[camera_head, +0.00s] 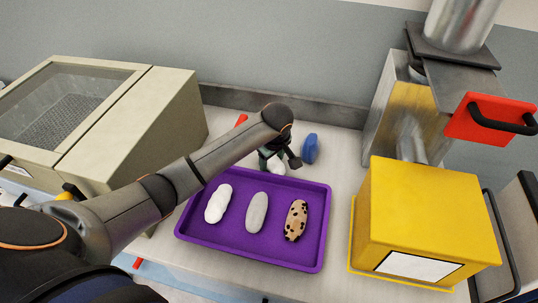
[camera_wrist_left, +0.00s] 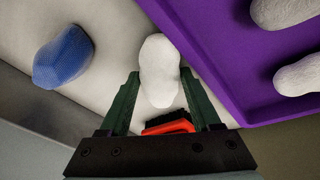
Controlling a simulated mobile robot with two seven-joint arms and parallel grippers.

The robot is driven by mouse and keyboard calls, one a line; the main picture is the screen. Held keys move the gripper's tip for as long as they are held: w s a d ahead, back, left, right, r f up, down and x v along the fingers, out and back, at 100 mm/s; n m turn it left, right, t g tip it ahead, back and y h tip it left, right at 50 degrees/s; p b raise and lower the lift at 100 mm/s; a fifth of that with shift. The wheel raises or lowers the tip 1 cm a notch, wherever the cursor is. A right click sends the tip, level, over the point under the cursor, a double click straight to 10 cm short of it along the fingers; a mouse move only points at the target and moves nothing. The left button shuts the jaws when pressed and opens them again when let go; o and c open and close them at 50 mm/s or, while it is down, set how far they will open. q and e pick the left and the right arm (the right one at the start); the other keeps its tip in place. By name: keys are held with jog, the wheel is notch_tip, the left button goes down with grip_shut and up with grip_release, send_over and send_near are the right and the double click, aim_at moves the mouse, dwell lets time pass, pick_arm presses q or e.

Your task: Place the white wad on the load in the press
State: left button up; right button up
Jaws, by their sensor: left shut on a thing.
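My left gripper (camera_head: 278,160) is over the bench just behind the purple tray. In the left wrist view its two green fingers (camera_wrist_left: 162,88) are shut on a smooth white wad (camera_wrist_left: 159,68), which sticks out past the tips. In the head view the wad (camera_head: 277,167) is partly hidden by the gripper. The press (camera_head: 401,85) seems to be the metal housing at the right, with a steel cylinder above and a red block with a black handle. I cannot make out the load inside. My right gripper is not in view.
The purple tray (camera_head: 249,262) holds a lumpy white wad (camera_head: 218,203), a grey one (camera_head: 257,212) and a spotted tan one (camera_head: 296,220). A blue wad (camera_head: 309,148) lies behind it. A yellow box (camera_head: 417,215) stands at right, a beige machine (camera_head: 150,125) at left.

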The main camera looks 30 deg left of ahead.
pick_arm(q)
jog(key=shift+d, duration=0.1)
jog(key=shift+f, duration=0.15)
jog(key=o, duration=1.4)
